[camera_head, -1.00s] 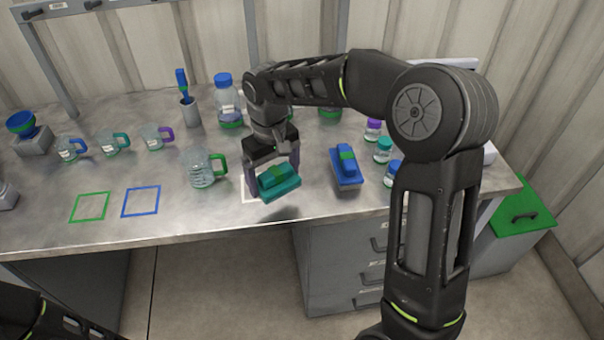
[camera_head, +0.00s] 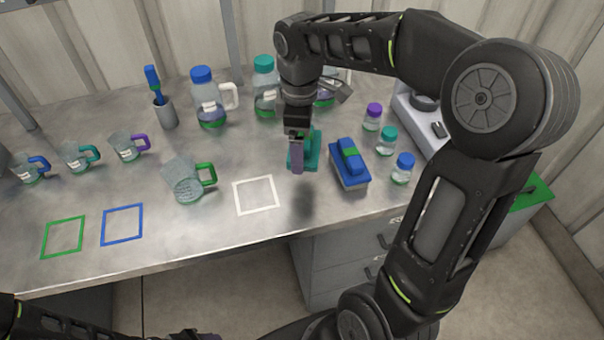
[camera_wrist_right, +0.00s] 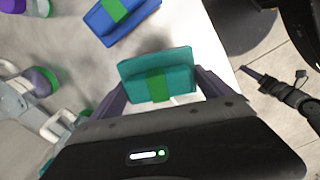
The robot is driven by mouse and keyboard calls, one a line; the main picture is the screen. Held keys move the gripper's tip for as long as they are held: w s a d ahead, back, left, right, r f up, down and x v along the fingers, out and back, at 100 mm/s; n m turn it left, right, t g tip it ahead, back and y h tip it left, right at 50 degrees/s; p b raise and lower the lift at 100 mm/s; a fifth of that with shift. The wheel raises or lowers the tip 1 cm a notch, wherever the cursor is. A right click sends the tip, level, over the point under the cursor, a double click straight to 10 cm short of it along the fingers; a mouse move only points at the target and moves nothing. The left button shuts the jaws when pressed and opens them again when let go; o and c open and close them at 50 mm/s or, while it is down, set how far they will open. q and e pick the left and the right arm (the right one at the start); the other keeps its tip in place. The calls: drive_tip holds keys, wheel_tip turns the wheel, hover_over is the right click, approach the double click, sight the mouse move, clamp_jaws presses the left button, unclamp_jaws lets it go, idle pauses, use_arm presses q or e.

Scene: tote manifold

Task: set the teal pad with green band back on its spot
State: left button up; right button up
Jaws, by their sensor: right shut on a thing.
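The teal pad with green band (camera_head: 312,150) is held above the bench by my right gripper (camera_head: 298,165). In the right wrist view the teal pad (camera_wrist_right: 157,75) sits between the two fingers of the right gripper (camera_wrist_right: 160,88), its green band facing the camera. The gripper is shut on it. In the head view the fingers partly hide it. A white square outline (camera_head: 238,198) lies bare on the bench, left of and nearer than the pad. My left gripper (camera_wrist_right: 268,78) shows small in the right wrist view; its jaw opening is unclear.
A blue pad with green band (camera_head: 349,163) lies just right of the held pad. A green-handled jug (camera_head: 186,182) stands left of the white outline. Blue (camera_head: 122,225) and green (camera_head: 64,237) outlines are empty. Small capped jars (camera_head: 387,142) stand right. The bench's front edge is close.

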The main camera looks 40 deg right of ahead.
hover_over(301, 180)
wheel_tip(301, 180, down, 5)
drive_tip(key=shift+w+f, duration=0.1)
drive_tip(key=shift+f, duration=0.05)
drive_tip(key=shift+f, duration=0.1)
drive_tip(key=shift+f+p, duration=0.3)
drive_tip(key=shift+f, duration=1.45)
drive_tip(key=shift+f, duration=0.2)
drive_tip(key=o, duration=1.6)
drive_tip(key=shift+o, duration=0.2)
drive_tip(key=shift+r, duration=0.1)
